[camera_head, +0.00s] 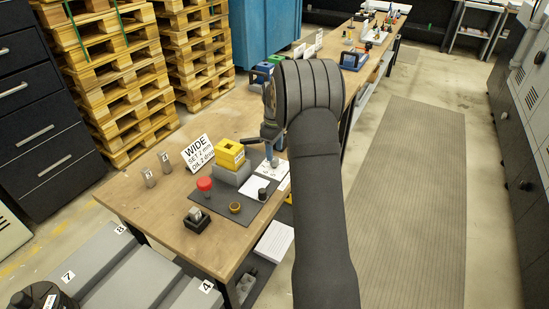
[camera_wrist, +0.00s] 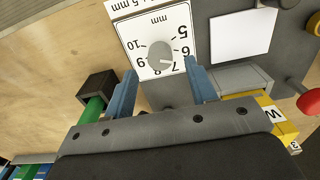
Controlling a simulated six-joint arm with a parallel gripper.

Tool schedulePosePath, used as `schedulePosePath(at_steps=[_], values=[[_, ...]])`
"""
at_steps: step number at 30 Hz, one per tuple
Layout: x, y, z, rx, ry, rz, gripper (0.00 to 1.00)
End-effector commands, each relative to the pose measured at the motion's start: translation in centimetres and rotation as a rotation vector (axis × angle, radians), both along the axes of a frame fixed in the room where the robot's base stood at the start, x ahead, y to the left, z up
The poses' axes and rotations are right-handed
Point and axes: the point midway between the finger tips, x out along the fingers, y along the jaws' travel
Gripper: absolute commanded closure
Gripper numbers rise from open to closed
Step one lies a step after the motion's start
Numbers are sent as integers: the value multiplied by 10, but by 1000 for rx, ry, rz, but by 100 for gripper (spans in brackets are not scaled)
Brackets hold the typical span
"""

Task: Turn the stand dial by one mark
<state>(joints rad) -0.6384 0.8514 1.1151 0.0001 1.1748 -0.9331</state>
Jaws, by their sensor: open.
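The stand dial (camera_wrist: 160,53) is a round grey knob on a white face (camera_wrist: 182,22) with numbers from 5 to 10 and "mm". A small pointer on the knob appears to lie near 7 or 8, but I cannot read it exactly. My gripper (camera_wrist: 161,68) is open, with one blue finger on each side of the knob in the wrist view. I cannot tell whether the fingers touch it. In the head view my gripper (camera_head: 271,138) hangs over the right edge of the near table, and the arm hides part of the stand.
A yellow block (camera_head: 230,153) on a grey base stands close by; it also shows in the wrist view (camera_wrist: 270,115). A red-topped piece (camera_head: 205,184), a brass ring (camera_head: 235,208) and a black block (camera_head: 196,222) stand nearby.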

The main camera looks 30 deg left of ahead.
Motion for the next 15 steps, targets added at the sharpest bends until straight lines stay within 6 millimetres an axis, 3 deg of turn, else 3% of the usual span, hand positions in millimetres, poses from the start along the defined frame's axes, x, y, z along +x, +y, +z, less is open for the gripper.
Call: schedulePosePath(at_steps=[6,15], values=[[0,0,-32,0,1,0,48],[0,0,-41,1,-1,0,48]])
